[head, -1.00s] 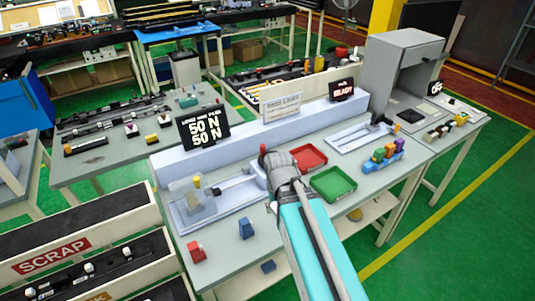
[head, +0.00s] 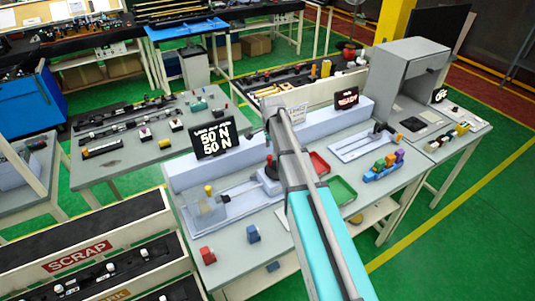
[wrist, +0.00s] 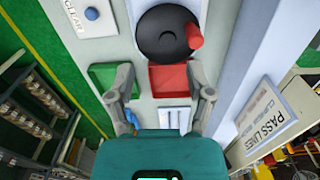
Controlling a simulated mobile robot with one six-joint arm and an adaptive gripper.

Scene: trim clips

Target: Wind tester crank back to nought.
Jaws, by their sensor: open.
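My gripper (head: 269,112) is raised above the bench in the head view.
A red tray (head: 319,163) and a green tray (head: 341,189) lie right of the crank. The Pass Lines sign (wrist: 265,117) stands at right in the wrist view. A blue button (wrist: 91,13) sits on a white plate. Red (head: 207,255) and blue (head: 253,234) blocks stand at the bench front.

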